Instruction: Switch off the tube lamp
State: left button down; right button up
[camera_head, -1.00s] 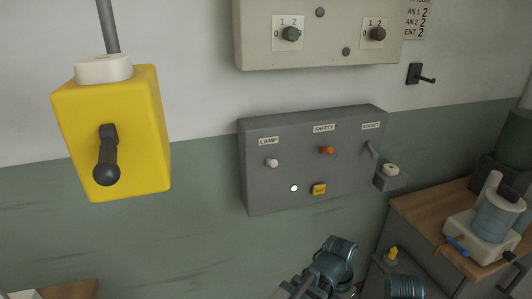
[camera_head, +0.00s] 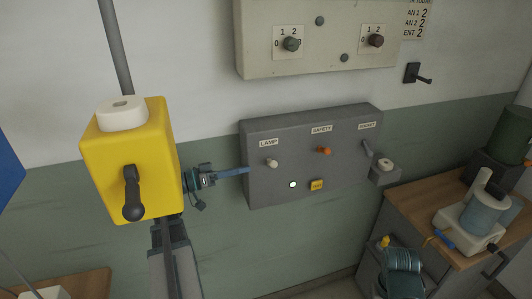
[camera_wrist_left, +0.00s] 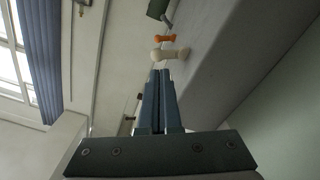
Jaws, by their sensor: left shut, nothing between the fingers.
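The grey wall panel (camera_head: 220,190) carries a small white toggle (camera_head: 272,162) under the LAMP label (camera_head: 268,143). In the left wrist view the shut fingers (camera_wrist_left: 158,72) point toward the white toggle (camera_wrist_left: 172,68), with a slight gap or light contact; I cannot tell which. The tube lamp itself is not identifiable. My right gripper is not in view.
An orange toggle (camera_head: 323,150), a yellow button (camera_head: 316,184) and a socket lever (camera_head: 367,148) share the panel. A yellow hanging box (camera_head: 105,150) with a dark lever covers part of my left arm. A cream panel (camera_head: 340,50) is above. A wooden counter (camera_head: 420,205) stands right.

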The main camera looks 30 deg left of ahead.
aim_at(270, 165)
pick_arm(q)
jog(key=shift+s+a+r+t, duration=0.2)
jog(key=shift+a+r, duration=0.15)
jog(key=shift+a, duration=0.1)
jog(key=shift+s+a+r+t, duration=0.2)
jog(key=shift+a+r, duration=0.15)
jog(key=shift+a, duration=0.1)
jog(key=x, duration=1)
jog(key=shift+w+f+p, duration=0.1)
jog(key=shift+p, duration=0.25)
jog(key=shift+s+d+f+m+b, duration=0.1)
jog(key=shift+s+f+m+b, duration=0.1)
jog(key=shift+m, duration=0.35)
jog(key=shift+s+d+f+m+b, duration=0.1)
jog(key=shift+d+m+b, duration=0.05)
jog(key=shift+m, duration=0.4)
jog(key=m, duration=0.2)
jog(key=f+m+b, duration=0.1)
jog(key=shift+s+d+f, duration=0.1)
jog(key=shift+s+d, duration=0.1)
jog(key=shift+d, duration=0.1)
jog(key=m, duration=0.1)
jog(key=f+m+b, duration=0.1)
jog(key=m, duration=0.1)
jog(key=m+b, duration=0.1)
jog(key=shift+s+d+f+m+g+h, duration=0.15)
jog(key=shift+d+f+m+g+h, duration=0.05)
jog(key=shift+f+m+g+h, duration=0.15)
jog(key=shift+f, duration=0.1)
